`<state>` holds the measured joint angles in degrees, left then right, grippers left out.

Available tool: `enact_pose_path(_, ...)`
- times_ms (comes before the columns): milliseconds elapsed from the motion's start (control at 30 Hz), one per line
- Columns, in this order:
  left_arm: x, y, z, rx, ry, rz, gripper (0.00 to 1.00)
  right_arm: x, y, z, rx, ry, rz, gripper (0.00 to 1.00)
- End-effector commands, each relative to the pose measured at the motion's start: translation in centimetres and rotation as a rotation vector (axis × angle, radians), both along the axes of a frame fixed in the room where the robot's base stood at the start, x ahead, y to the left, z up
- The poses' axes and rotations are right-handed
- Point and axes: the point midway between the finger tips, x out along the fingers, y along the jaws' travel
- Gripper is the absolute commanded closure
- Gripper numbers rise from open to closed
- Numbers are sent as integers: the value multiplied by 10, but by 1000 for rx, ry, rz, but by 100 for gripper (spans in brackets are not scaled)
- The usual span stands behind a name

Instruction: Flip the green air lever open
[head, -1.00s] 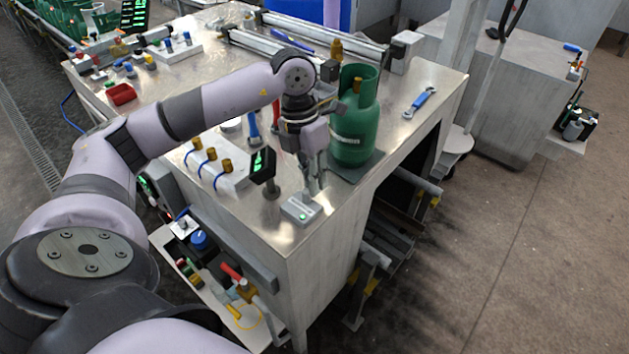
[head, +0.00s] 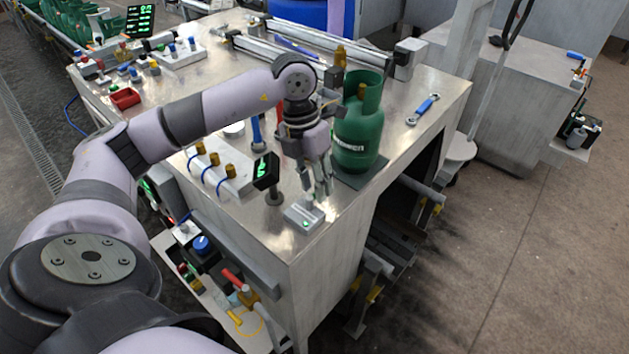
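I cannot make out the green air lever for certain. Small green and red parts (head: 184,271) show on the low shelf at the front left of the workbench, too small to tell if one is the lever. My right gripper is not in view.
A green gas cylinder (head: 361,130) stands upright on a dark plate, right beside my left gripper. A small display (head: 265,171) and brass-topped fittings (head: 230,171) stand left of it. A blue wrench (head: 423,108) lies at the right. The front low shelf holds a red handle (head: 232,278).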

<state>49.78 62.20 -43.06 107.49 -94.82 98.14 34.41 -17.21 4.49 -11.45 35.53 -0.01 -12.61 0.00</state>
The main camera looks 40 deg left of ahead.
Motion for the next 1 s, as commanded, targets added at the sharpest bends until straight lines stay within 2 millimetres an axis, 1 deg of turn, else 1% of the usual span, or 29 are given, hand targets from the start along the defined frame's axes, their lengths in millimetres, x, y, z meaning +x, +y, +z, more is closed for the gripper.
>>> enact_pose_path(233,-1,-1,0,-1,3,-3,68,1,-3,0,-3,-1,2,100)
enact_pose_path(367,0,1,9,-2,0,-2,68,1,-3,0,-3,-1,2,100)
enact_pose_path(467,1,4,26,-2,-2,-1,68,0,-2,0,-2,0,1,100)
enact_pose_path(700,1,14,77,-2,-3,-1,68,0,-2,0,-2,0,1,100)
enact_pose_path(800,1,18,94,-2,-2,-1,68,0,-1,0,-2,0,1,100)
enact_pose_path(900,1,21,107,-1,0,-1,68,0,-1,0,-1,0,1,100)
enact_pose_path(1000,1,22,114,-1,1,0,68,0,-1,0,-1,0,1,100)
